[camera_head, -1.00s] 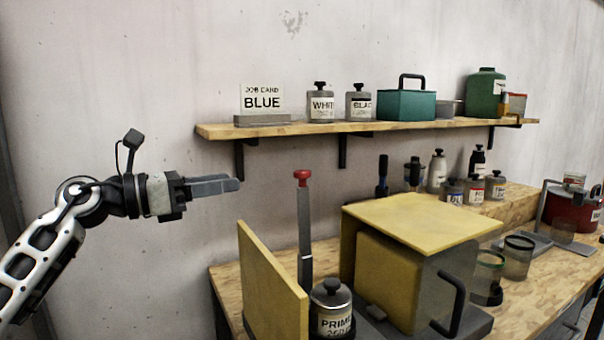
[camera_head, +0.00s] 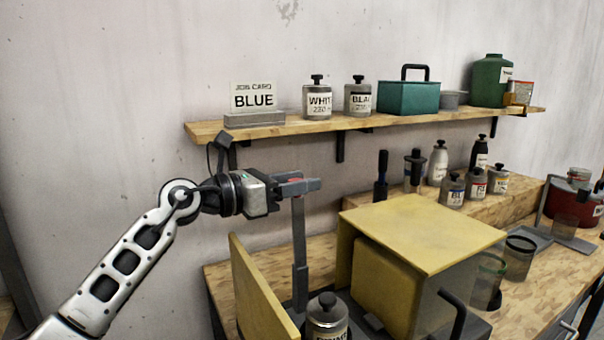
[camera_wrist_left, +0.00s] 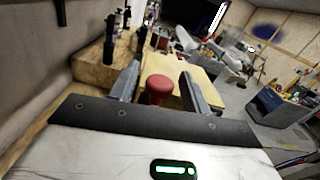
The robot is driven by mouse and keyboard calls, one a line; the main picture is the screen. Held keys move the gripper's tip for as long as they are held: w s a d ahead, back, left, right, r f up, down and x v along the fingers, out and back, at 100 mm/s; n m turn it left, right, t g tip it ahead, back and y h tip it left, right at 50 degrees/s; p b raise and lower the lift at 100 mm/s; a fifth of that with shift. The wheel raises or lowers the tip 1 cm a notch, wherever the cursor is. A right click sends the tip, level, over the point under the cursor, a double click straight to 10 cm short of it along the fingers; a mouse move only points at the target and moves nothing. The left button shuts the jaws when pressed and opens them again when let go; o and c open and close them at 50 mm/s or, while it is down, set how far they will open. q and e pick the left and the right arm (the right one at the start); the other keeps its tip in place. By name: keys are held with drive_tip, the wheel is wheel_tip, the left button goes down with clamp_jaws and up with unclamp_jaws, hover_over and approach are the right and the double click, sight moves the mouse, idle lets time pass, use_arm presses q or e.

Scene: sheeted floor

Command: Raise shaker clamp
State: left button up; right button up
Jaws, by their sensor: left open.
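The shaker clamp (camera_head: 299,235) is a grey upright post with a red knob at its top. It stands between a yellow panel and the yellow shaker box (camera_head: 420,225). My left gripper (camera_head: 310,184) is at the top of the post, and its fingers mostly cover the knob in the head view. In the left wrist view, the red knob (camera_wrist_left: 158,90) sits between the two spread fingers, which are open around it with gaps at the sides. A lidded tin (camera_head: 327,318) stands at the foot of the post, its label partly cut off. My right gripper is not in view.
The yellow panel (camera_head: 258,295) stands upright left of the tin. A wooden shelf (camera_head: 205,131) above holds a BLUE job card (camera_head: 253,96), labelled tins and a teal box (camera_head: 408,98). Several bottles and cups stand on the bench to the right.

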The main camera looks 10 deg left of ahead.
use_arm(q)
drive_tip(key=shift+d, duration=0.1)
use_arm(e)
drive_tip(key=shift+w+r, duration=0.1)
use_arm(q)
clamp_jaws()
drive_tip(key=shift+s+d+f+m+b, duration=0.1)
drive_tip(key=shift+s+d+m+b, duration=0.3)
drive_tip(key=shift+s+m, duration=0.15)
drive_tip(key=s+d+f+m+b, duration=0.2)
drive_tip(key=s+d+m+b, duration=0.2)
drive_tip(key=s+m+b, duration=0.1)
drive_tip(key=shift+s+d+m, duration=0.15)
drive_tip(key=shift+s+m, duration=0.4)
drive_tip(key=shift+s, duration=0.15)
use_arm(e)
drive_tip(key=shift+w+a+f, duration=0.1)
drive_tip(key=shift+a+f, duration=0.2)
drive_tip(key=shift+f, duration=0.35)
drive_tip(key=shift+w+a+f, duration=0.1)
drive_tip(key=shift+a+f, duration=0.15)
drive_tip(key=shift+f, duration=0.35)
use_arm(q)
unclamp_jaws()
